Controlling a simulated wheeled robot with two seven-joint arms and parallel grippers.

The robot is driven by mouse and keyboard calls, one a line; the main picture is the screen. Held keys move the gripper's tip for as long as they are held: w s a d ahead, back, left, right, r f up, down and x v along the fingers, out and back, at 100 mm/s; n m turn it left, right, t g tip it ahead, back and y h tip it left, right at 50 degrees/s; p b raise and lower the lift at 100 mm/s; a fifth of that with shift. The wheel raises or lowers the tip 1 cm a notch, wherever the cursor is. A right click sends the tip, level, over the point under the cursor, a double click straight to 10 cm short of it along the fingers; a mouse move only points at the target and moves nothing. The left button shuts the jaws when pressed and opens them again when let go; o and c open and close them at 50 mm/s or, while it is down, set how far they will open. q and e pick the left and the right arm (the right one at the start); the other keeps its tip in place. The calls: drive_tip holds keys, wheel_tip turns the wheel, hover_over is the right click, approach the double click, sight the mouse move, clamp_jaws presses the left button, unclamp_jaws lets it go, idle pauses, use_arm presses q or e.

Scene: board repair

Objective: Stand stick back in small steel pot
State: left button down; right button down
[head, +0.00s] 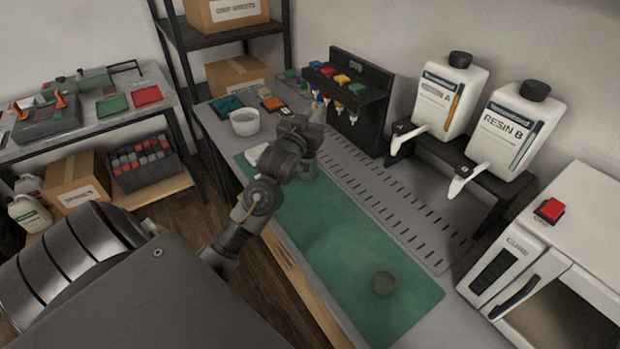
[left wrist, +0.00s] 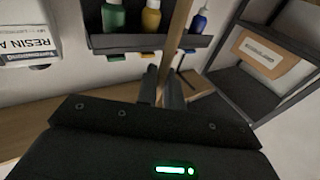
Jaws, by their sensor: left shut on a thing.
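My left gripper (left wrist: 165,88) is shut on a thin wooden stick (left wrist: 179,28), which rises between its fingers in the left wrist view. In the head view the left gripper (head: 317,112) is above the far end of the green mat, near the dark bottle rack; the stick is hard to make out there. My right gripper is not in view.
The bottle rack (head: 345,108) is close beside the gripper. A pale tub (head: 245,122) stands left of it. Two resin bottles (head: 452,98) on a black stand and a white curing box (head: 540,262) line the right. The middle of the green mat (head: 335,225) is clear.

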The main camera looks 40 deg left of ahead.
use_arm(q)
wheel_tip(320, 180, down, 10)
drive_tip(key=a, duration=0.1)
drive_tip(key=shift+a, duration=0.15)
idle(0.5)
drive_tip(key=shift+w, duration=0.1)
drive_tip(key=c, duration=1.5)
unclamp_jaws()
drive_tip(key=shift+f, duration=0.15)
drive_tip(key=shift+c, duration=0.2)
drive_tip(key=b+v, duration=0.1)
drive_tip(key=v, duration=0.6)
